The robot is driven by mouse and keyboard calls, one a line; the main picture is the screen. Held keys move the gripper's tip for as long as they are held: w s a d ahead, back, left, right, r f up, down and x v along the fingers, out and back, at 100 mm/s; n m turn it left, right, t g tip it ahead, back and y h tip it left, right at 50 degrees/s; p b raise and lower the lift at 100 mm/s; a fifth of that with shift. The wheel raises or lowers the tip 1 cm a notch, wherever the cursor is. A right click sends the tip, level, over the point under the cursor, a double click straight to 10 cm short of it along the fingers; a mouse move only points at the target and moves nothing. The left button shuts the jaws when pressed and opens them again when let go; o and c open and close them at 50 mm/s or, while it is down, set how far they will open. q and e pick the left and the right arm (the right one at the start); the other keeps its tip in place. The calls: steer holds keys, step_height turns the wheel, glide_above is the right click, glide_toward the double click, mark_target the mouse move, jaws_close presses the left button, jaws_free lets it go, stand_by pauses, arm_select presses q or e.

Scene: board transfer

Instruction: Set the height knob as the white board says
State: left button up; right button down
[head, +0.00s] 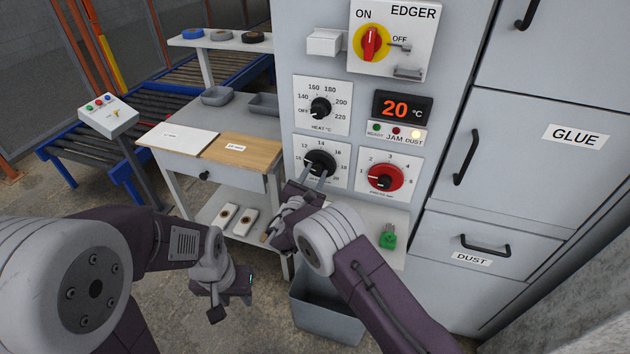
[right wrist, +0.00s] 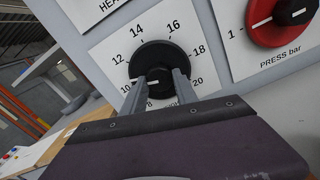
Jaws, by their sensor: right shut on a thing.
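The height knob (head: 318,157) is the black dial on the lower left panel of the machine. It also shows in the right wrist view (right wrist: 163,57), with a scale from 8 to 20. Its white mark points at about 10. My right gripper (head: 317,171) is shut on the knob, one finger on each side, as the right wrist view (right wrist: 160,77) shows. The white board (head: 178,143) lies on the left of the table top; its small label is too small to read. My left gripper (head: 217,302) hangs low, away from the panel; its jaw opening is unclear.
A wooden board (head: 240,149) lies beside the white one. The heat knob (head: 320,108) is above the height knob, and the red press knob (head: 385,178) is to its right. A grey bin (head: 325,318) stands below.

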steer(key=m+b, duration=0.1)
steer(key=b, duration=0.1)
steer(key=m+b, duration=0.3)
steer(key=b, duration=0.2)
steer(key=shift+f+m, duration=0.25)
steer(key=shift+m, duration=0.15)
steer(key=shift+r+m+b, duration=0.2)
steer(key=shift+m+b, duration=0.3)
steer(key=shift+b, duration=0.2)
steer(key=c, duration=0.9)
jaws_free()
steer(key=shift+c, duration=0.2)
steer(key=b+v, duration=0.2)
steer(key=v, duration=0.6)
steer(key=shift+a, duration=0.1)
steer(key=shift+s+a+r, duration=0.1)
steer(key=shift+s, duration=0.45)
